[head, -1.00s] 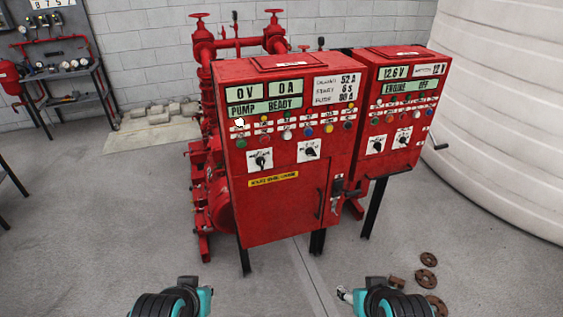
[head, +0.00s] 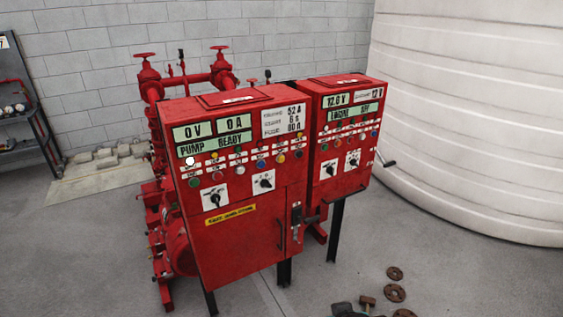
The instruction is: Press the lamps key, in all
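The left red control cabinet (head: 262,228) shows displays reading 0 V, 0 A and PUMP READY. Below them are a lit white lamp (head: 189,161) and a row of coloured round keys, including a green key (head: 194,182), a blue key (head: 261,163) and a yellow key (head: 281,158). The right red cabinet (head: 345,185) has a similar row and a display reading 12.6 V. The small labels are too blurred to read, so I cannot tell which key is the lamps key. My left gripper is out of view.
Red pump pipework (head: 185,80) stands behind the left cabinet. A large white tank (head: 470,120) fills the right side. Several rusty flanges (head: 395,293) lie on the floor at the lower right. The floor in front of the cabinets is otherwise mostly clear.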

